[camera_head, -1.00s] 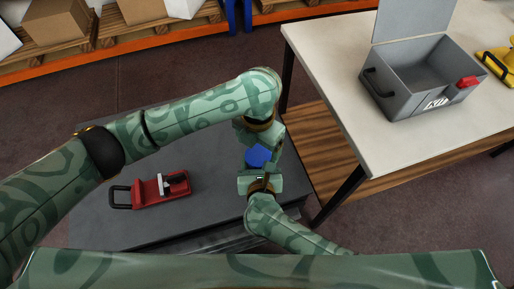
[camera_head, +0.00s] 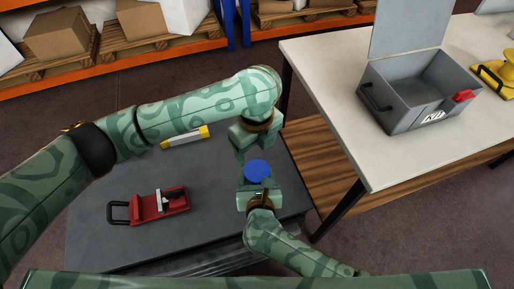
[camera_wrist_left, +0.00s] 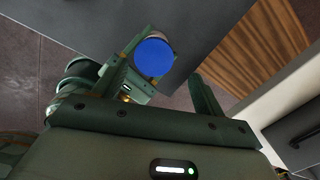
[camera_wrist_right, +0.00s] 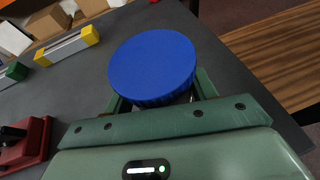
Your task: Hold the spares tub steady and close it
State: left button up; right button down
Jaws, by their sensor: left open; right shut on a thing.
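The spares tub shows mainly as its round blue lid (camera_head: 257,170), seen from above over the dark grey bench top. My right gripper (camera_head: 256,189) is shut on the tub below the lid. In the right wrist view the lid (camera_wrist_right: 153,66) looks about level and covers nearly all of the tub's body. I cannot tell how tightly it sits. My left gripper (camera_head: 246,150) is open and empty, just beyond the lid and apart from it. In the left wrist view the lid (camera_wrist_left: 153,57) shows near the left finger, with nothing between the fingers.
A red clamp-like tool (camera_head: 158,205) and a yellow-ended grey bar (camera_head: 186,136) lie on the dark grey bench (camera_head: 90,240). A pale table (camera_head: 345,110) at right holds an open grey box (camera_head: 415,90) and a yellow item (camera_head: 494,72). Boxes on pallets stand behind.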

pick_arm(q)
jog(key=n, duration=0.6)
jog(key=shift+r, duration=0.15)
jog(key=n, duration=0.3)
jog(key=shift+n, duration=0.4)
jog(key=n, duration=0.5)
jog(key=shift+s+r+n, duration=0.1)
jog(key=shift+s+n, duration=0.1)
jog(key=shift+n, duration=0.2)
jog(key=n, duration=0.9)
jog(key=shift+s+d, duration=0.1)
jog(key=shift+s, duration=0.15)
jog(key=n, duration=0.8)
jog(key=shift+s, duration=0.1)
jog(key=n, duration=0.4)
